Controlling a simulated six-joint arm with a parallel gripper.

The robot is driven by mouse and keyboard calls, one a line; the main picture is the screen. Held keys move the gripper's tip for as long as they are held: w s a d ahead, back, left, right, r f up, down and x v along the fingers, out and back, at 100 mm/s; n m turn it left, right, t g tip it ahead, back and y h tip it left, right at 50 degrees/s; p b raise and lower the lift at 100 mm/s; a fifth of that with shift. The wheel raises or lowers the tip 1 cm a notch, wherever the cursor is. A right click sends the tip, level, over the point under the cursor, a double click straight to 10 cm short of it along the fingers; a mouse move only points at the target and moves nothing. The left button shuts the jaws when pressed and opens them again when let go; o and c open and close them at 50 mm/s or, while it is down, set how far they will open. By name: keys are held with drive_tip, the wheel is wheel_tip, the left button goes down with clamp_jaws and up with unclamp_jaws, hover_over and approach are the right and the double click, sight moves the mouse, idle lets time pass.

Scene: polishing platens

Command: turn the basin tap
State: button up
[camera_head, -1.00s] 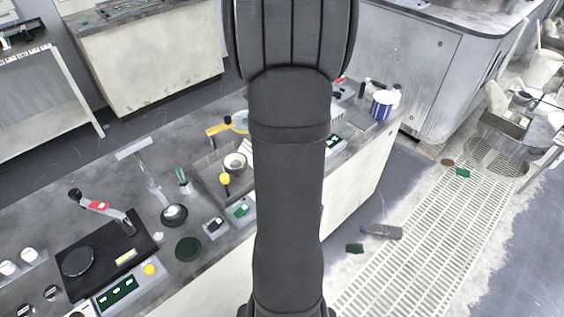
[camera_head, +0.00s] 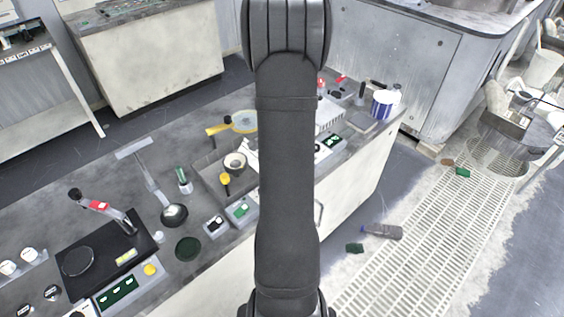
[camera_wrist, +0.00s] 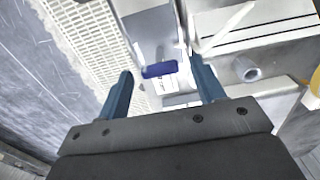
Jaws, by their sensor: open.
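The grey rectangular basin (camera_head: 203,182) is set in the bench left of my arm in the head view. A round pale cup-like piece and a small yellow-topped piece (camera_head: 225,180) show at it. I cannot tell for sure which part is the tap. In the wrist view my gripper (camera_wrist: 161,66) is open, with two blue-grey fingers apart and nothing held. A blue bar (camera_wrist: 159,70) above a white label shows between the fingertips; contact cannot be told. A pale lever-like bar (camera_wrist: 226,27) and a short grey tube (camera_wrist: 246,69) lie right of them. My gripper is hidden in the head view.
A yellow-rimmed ring (camera_head: 244,121) lies behind the basin. A black-topped device (camera_head: 105,250) with a raised lever stands at the bench's left. A blue-and-white tub (camera_head: 382,104) stands at the far right end.

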drive_tip(key=c, duration=1)
